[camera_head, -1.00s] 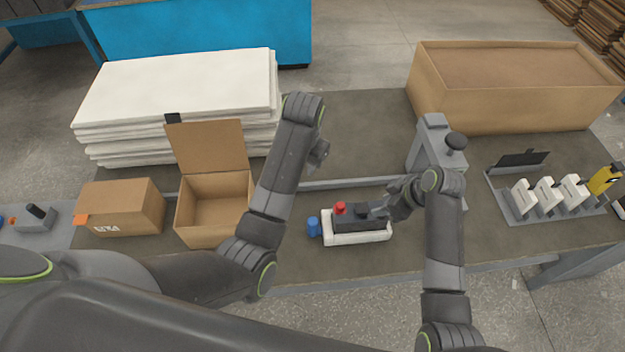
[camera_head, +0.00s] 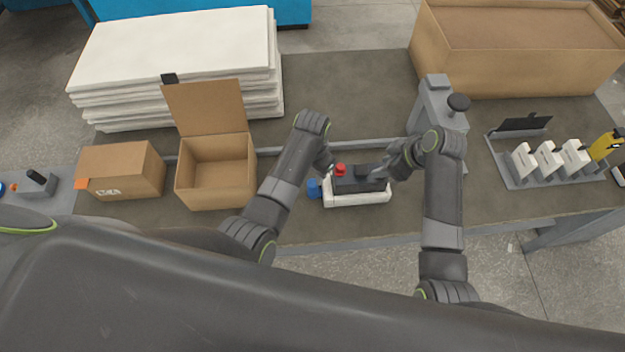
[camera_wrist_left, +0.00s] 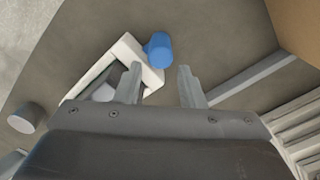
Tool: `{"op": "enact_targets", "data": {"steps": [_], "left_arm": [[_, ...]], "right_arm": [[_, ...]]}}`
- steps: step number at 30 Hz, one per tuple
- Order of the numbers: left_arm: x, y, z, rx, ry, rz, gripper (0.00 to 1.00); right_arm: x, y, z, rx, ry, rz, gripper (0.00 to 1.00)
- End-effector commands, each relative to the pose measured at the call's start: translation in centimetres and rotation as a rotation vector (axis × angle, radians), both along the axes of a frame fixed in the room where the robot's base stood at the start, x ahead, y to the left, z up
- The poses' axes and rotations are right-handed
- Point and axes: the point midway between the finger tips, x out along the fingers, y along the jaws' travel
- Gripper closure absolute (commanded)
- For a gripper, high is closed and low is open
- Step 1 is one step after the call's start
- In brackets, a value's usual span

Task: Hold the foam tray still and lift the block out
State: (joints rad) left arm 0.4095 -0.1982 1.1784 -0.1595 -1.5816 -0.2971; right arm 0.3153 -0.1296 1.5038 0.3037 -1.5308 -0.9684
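The white foam tray (camera_head: 357,201) lies near the table's front edge, with the dark grey block (camera_head: 350,186) sitting in it. The block has a red knob (camera_head: 341,170) and a black top part. My left gripper (camera_head: 326,172) is above the tray's left end.
The blue cylinder (camera_head: 313,188) stands at the tray's left end. An open cardboard box (camera_head: 218,185) is to the left. A grey stand with a black knob (camera_head: 458,103) rises behind my right arm. A rack of white parts (camera_head: 547,160) is at the right.

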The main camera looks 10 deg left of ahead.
Motion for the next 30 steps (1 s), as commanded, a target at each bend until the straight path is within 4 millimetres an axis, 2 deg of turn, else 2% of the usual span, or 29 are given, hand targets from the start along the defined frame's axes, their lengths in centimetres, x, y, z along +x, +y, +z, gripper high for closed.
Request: {"op": "enact_targets", "data": {"steps": [6,12,25,30], "left_arm": [[0.0,0.1,-3.1,0.002,0.001,0.000,0.64],[0.0,0.0,-4.8,0.000,0.001,0.000,0.64],[0.0,0.0,-5.3,0.000,-0.001,0.001,0.64],[0.0,0.0,-5.3,0.000,-0.001,0.001,0.87]], "right_arm": [[0.0,0.0,0.0,0.000,0.000,0.000,0.64],[0.0,0.0,0.0,0.000,0.000,0.000,0.64],[0.0,0.0,0.0,0.000,0.000,0.000,0.64],[0.0,0.0,0.0,0.000,0.000,0.000,0.64]]}}
